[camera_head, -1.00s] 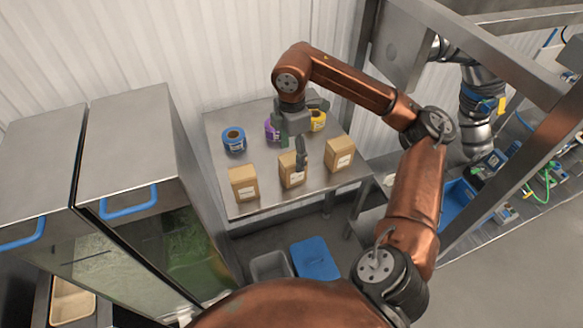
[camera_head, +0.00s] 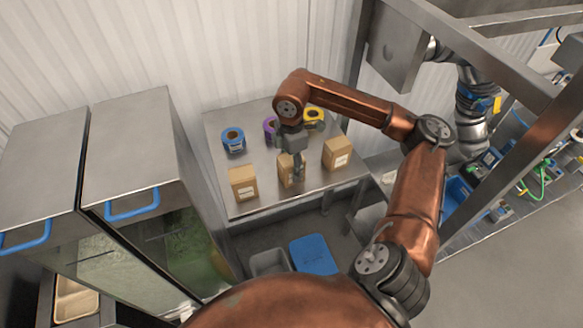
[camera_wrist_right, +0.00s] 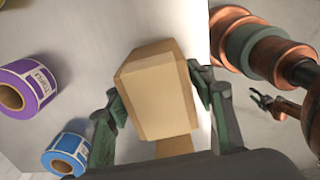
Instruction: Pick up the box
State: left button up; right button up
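My right gripper (camera_head: 296,168) is down over the middle box. In the right wrist view, the fingers of my right gripper (camera_wrist_right: 160,92) lie on opposite sides of this box (camera_wrist_right: 158,95) and appear to press on it. The box looks upright at table height; I cannot see whether its base is lifted. My left gripper is not in view.
Blue (camera_head: 233,139), purple (camera_head: 270,127) and yellow (camera_head: 314,114) label rolls stand behind the boxes on the steel table (camera_head: 222,165). Steel cabinets (camera_head: 125,145) stand at left. A grey bin (camera_head: 268,262) and a blue lid (camera_head: 314,254) are below. A metal frame rises at right.

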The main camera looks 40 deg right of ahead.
jog(key=c, duration=0.9)
jog(key=shift+c, duration=0.2)
jog(key=shift+r, duration=0.2)
